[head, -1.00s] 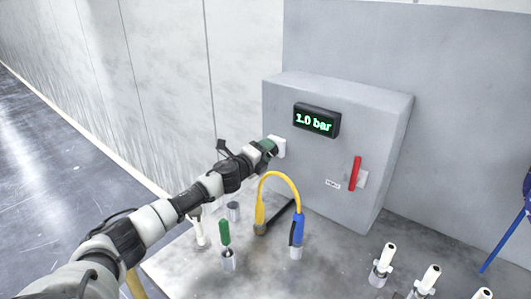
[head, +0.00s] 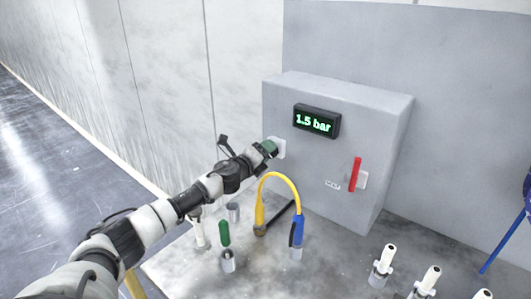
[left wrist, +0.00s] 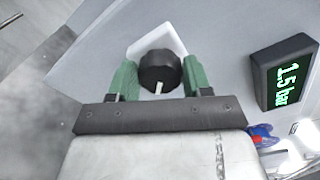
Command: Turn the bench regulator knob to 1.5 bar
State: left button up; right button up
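The grey regulator box (head: 335,185) stands on the bench against the grey panel. Its black display (head: 316,121) reads 1.5 bar in green digits, and the same reading shows in the left wrist view (left wrist: 286,75). The regulator knob (left wrist: 160,69) is black with a white pointer mark, in front of a white plate (left wrist: 172,38). My left gripper (head: 270,147) reaches the box's front face left of the display. In the left wrist view its green fingers (left wrist: 160,76) close on both sides of the knob. In the head view the gripper hides the knob. My right gripper is out of view.
Several white-topped pegs stand at the front right.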

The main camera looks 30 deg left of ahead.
pick_arm(q)
jog(key=o, duration=0.4)
jog(key=shift+o, duration=0.2)
jog(key=s+b, duration=0.3)
jog(key=s, duration=0.7)
jog(key=shift+s+a, duration=0.4)
